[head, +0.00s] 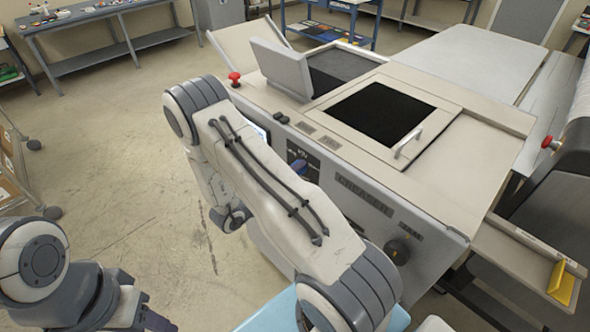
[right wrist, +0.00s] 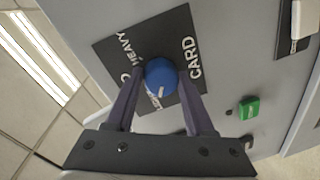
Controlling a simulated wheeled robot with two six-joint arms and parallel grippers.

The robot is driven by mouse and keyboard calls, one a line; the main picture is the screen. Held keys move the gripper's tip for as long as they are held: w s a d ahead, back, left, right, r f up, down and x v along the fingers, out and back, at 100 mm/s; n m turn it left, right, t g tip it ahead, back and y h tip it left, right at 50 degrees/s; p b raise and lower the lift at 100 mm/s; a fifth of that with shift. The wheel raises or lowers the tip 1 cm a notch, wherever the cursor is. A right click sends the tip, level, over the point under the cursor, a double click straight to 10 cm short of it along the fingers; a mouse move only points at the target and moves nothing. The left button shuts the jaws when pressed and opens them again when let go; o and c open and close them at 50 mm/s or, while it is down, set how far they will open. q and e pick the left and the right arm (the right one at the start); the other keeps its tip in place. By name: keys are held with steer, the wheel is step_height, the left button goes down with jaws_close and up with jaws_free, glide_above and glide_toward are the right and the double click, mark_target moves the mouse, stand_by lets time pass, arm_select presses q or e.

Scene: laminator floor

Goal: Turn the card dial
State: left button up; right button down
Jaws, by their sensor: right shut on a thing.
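The card dial is a round blue knob (right wrist: 161,75) on a dark plate (right wrist: 180,20) with white lettering; it also shows in the head view (head: 299,167) on the machine's front. In the right wrist view, CARD is right of the knob and HEAVY is upper left. Another label below it is partly hidden. A short white mark shows on the knob's lower part, away from CARD. My right gripper (right wrist: 160,82) is shut on the knob, one finger on each side. In the head view my right arm hides most of that gripper. My left gripper (head: 145,312) is low left, its jaws unclear.
The laminator's top (head: 450,98) has a dark window with a handle and a raised lid. A red button (head: 234,77) stands on its left corner. A black knob (head: 398,252) is lower on the front. A green button (right wrist: 249,108) is near the dial. Open floor lies left.

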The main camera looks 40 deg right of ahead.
steer(key=shift+w, duration=0.1)
steer(key=shift+c, duration=1.3)
jaws_free()
steer(key=shift+a, duration=0.15)
steer(key=s+a+r+b, duration=0.1)
steer(key=a+b, duration=0.2)
steer(key=a, duration=0.7)
steer(key=shift+s+b, duration=0.2)
steer(key=shift+b, duration=0.15)
